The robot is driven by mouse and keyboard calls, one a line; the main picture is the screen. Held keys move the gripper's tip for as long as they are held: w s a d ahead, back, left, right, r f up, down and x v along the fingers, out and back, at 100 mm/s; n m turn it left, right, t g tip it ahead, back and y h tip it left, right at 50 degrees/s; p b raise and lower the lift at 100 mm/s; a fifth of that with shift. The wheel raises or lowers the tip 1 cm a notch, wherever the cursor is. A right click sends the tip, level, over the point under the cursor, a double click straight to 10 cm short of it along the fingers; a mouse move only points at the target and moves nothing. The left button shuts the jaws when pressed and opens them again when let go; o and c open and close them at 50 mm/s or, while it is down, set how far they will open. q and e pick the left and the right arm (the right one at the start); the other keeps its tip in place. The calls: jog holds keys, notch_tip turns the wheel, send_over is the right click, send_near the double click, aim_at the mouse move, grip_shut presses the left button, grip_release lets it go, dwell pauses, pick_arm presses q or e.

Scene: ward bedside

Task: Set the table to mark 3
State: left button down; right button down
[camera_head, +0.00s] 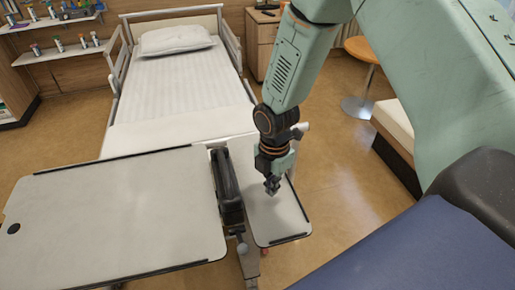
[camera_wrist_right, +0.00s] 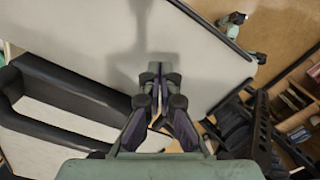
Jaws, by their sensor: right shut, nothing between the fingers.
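The overbed table has a large pale top (camera_head: 110,215) at the left and a smaller pale top (camera_head: 285,220) at the right, both with dark edge strips. A black upright part (camera_head: 228,185) stands between the two tops. I cannot read any marks on it. Below it is a grey knob-like part (camera_head: 242,246). My right gripper (camera_head: 272,187) is shut and empty over the smaller top; whether it touches is unclear. In the right wrist view its closed fingers (camera_wrist_right: 157,72) point at a pale top (camera_wrist_right: 100,25) bearing a shadow. My left gripper is out of view.
A bed (camera_head: 180,80) with side rails stands behind the table. A cream bench with a dark base (camera_head: 395,150) and a round orange table (camera_head: 362,50) are at the right. Shelves with small bottles (camera_head: 60,50) are at the left. Floor is open between table and bench.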

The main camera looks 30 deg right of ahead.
notch_tip(320, 180, up, 7)
jog(key=p, duration=0.6)
dwell(0.4)
